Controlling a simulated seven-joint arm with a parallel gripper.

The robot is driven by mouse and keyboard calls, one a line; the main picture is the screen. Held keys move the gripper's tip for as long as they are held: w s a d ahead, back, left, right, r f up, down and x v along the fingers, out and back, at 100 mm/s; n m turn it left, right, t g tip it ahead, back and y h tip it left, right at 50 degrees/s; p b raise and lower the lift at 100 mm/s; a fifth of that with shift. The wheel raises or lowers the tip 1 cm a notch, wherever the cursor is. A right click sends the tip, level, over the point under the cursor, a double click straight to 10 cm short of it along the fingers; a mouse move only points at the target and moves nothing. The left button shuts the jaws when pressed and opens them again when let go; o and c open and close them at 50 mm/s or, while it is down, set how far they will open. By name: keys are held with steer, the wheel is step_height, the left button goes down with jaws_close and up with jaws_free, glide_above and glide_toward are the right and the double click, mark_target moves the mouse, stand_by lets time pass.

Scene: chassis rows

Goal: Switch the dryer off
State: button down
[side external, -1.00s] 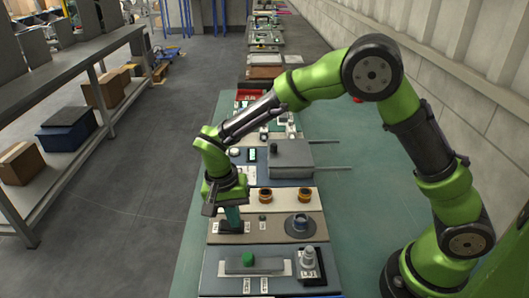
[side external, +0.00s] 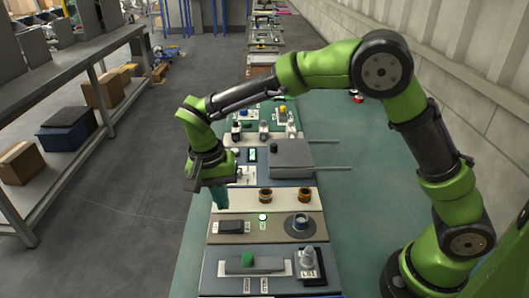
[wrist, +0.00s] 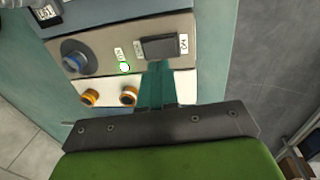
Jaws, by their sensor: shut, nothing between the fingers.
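A black rocker switch (side external: 232,227) sits between two small white labels at the left of a beige panel (side external: 268,238). It also shows in the wrist view (wrist: 160,47). A small indicator (side external: 263,217) beside it glows white-green, and it is bright in the wrist view (wrist: 124,67). A blue-centred round knob on a dark disc (side external: 301,224) is on the same panel. The label text is too small to read surely, so I cannot tell which control is the dryer's. My gripper (side external: 219,207), with teal fingers, is shut and empty, raised just behind the switch.
A cream strip with two amber-ringed knobs (side external: 265,195) lies behind the panel. A nearer grey panel holds a slider with a green knob (side external: 248,259) and a silver lever (side external: 309,259). A grey box (side external: 289,157) with two rods stands farther back. Grey floor is open at left.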

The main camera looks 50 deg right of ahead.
step_height(320, 180, up, 8)
glide_above(236, 222)
steer(key=w+a, duration=0.2)
steer(key=a, duration=0.1)
steer(key=shift+f, duration=0.1)
steer(key=shift+s+d+r, duration=0.15)
steer(key=shift+d+r, duration=0.05)
steer(key=shift+d, duration=0.5)
steer(key=shift+f, duration=0.1)
steer(key=f, duration=0.4)
steer(key=s+d+f, duration=0.1)
steer(key=f, duration=0.8)
steer(key=shift+s+d+f, duration=0.15)
steer(key=shift+s+f, duration=0.05)
steer(key=shift+f, duration=0.2)
